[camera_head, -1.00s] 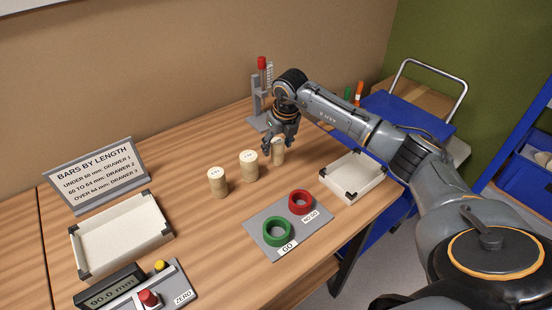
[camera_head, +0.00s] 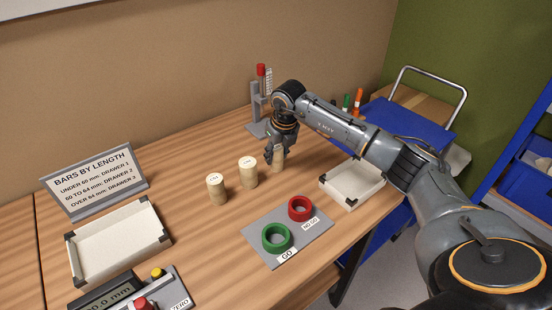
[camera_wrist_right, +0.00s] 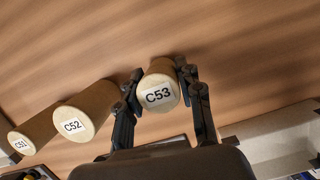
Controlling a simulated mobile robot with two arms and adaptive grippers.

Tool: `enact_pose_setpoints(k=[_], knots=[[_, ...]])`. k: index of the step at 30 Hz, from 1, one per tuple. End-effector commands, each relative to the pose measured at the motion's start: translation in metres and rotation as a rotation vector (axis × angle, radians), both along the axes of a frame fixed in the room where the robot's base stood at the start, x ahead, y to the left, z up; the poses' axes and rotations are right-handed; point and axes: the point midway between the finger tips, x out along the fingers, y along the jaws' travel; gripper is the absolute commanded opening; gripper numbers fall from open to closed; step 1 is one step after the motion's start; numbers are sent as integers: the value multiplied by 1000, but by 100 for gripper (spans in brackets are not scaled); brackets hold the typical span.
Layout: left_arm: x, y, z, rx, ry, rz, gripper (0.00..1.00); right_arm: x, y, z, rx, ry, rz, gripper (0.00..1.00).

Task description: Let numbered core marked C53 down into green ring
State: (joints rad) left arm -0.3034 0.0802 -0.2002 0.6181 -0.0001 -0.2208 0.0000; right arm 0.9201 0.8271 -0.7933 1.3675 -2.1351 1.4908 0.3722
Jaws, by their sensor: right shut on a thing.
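The core marked C53 (camera_wrist_right: 158,92) is a tan cylinder with a white label on its top. My right gripper (camera_wrist_right: 160,90) is shut on it, one finger on each side. In the head view the core (camera_head: 279,158) stands upright below my right gripper (camera_head: 280,150); I cannot tell whether it still touches the table. The green ring (camera_head: 276,237) lies on a grey plate (camera_head: 312,236) at the GO label, in front of the cores. It is empty. My left gripper is not in view.
Cores C52 (camera_wrist_right: 74,122) and C51 (camera_wrist_right: 20,143) stand left of C53. A red ring (camera_head: 300,208) shares the plate. White trays stand at right (camera_head: 345,200) and left (camera_head: 72,258). A grey stand (camera_head: 256,105) is behind. Table between cores and plate is clear.

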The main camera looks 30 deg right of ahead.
Motion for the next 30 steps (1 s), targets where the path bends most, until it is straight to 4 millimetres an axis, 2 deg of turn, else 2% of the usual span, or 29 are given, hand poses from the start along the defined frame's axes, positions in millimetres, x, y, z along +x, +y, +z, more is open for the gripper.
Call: enact_pose_setpoints(k=[5,24,30], knots=[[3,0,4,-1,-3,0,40,0,0,6,0,-2,0,0],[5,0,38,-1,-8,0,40,0,0,58,0,-1,-1,0],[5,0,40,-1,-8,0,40,0,0,60,0,0,0,0]])
